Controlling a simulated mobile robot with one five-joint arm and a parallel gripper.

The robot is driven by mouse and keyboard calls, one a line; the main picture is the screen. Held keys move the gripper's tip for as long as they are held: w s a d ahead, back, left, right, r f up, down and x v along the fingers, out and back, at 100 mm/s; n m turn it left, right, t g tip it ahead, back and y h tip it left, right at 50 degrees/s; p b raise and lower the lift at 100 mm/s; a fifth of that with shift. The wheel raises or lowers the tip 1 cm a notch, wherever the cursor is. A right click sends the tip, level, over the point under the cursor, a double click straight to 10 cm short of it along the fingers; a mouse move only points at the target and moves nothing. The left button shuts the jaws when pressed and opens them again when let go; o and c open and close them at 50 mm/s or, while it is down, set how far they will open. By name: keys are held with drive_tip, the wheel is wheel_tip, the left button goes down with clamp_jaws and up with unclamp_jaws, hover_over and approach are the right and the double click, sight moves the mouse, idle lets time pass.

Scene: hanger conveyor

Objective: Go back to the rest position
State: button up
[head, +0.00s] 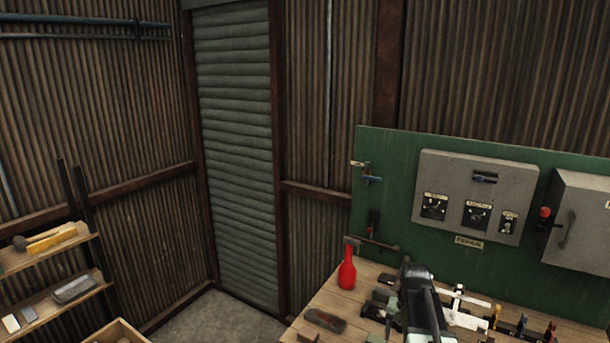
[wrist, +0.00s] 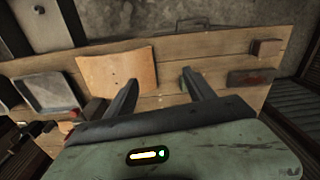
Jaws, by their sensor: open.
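My gripper (wrist: 160,78) shows in the wrist view with its two dark fingers spread apart. Nothing is between them. Beyond the fingertips is a wooden bench top (wrist: 215,56), with a curved tan piece (wrist: 117,66) just left of the fingers. In the head view my dark arm stands over the wooden workbench (head: 328,296) at the lower right; the fingers cannot be made out there.
A red bottle (head: 347,273) stands on the bench left of my arm. Behind is a green board (head: 390,210) with a grey control panel (head: 470,178) and a grey box (head: 585,220). Shelves (head: 50,250) stand at left. Floor (head: 215,320) shows between.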

drive_tip(key=s+a+n, duration=0.3)
drive_tip(key=a, duration=0.6)
drive_tip(key=s+a+n, duration=0.3)
drive_tip(key=a, duration=0.6)
wheel_tip(320, 180, down, 16)
drive_tip(key=s+b, duration=0.2)
drive_tip(key=b, duration=1.4)
drive_tip(key=shift+a+f+g, duration=0.25)
drive_tip(key=shift+a+g, duration=0.05)
drive_tip(key=shift+a, duration=0.1)
